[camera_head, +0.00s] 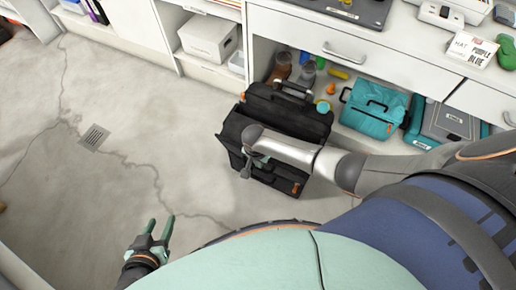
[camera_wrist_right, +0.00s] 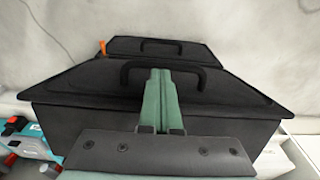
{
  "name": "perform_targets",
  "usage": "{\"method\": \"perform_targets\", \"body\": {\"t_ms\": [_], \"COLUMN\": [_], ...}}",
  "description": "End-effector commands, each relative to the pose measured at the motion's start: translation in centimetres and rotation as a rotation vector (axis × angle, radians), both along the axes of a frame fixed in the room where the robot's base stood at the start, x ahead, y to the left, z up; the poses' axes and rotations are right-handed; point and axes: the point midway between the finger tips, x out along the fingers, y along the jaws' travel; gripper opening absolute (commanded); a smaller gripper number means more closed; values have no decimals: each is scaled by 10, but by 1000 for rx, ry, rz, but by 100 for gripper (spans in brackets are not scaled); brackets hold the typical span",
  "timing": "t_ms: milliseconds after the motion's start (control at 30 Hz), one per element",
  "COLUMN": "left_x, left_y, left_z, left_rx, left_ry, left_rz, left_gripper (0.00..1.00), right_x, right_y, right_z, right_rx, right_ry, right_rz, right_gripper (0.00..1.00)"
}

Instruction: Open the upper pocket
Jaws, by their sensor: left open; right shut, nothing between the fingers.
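A black bag (camera_head: 284,122) stands on the floor against the shelving, with a handle on its far part and another on its near part. An orange tag shows on its near side. My right gripper (camera_head: 245,170) hangs over the bag's near left part, its fingers together. In the right wrist view the shut green fingers (camera_wrist_right: 160,72) overlap the black bag (camera_wrist_right: 240,92), in front of the nearer handle; nothing shows between them. I cannot tell whether they touch it or which part is the upper pocket. My left gripper (camera_head: 160,228) is open and empty above the floor, left of the bag.
A white box (camera_head: 208,38) stands in a shelf further left.

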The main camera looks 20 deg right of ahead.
Motion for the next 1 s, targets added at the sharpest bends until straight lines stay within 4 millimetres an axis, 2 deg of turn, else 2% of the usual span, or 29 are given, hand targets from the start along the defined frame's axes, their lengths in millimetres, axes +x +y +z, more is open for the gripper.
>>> {"method": "perform_targets", "body": {"t_ms": [367, 700, 1000], "left_x": [0, 1, 2], "left_y": [-1, -2, -2], "left_z": [6, 5, 4], "left_rx": [-1, -2, -2], "left_ry": [-2, -3, -6], "left_rz": [-1, -1, -2], "left_gripper": [50, 50, 50], "right_x": [-8, -23, -31], "right_y": [5, 28, 38], "right_z": [-7, -24, -34], "right_rx": [-3, 2, 1], "right_ry": [7, 4, 2], "right_rz": [0, 0, 0], "right_gripper": [0, 0, 0]}}
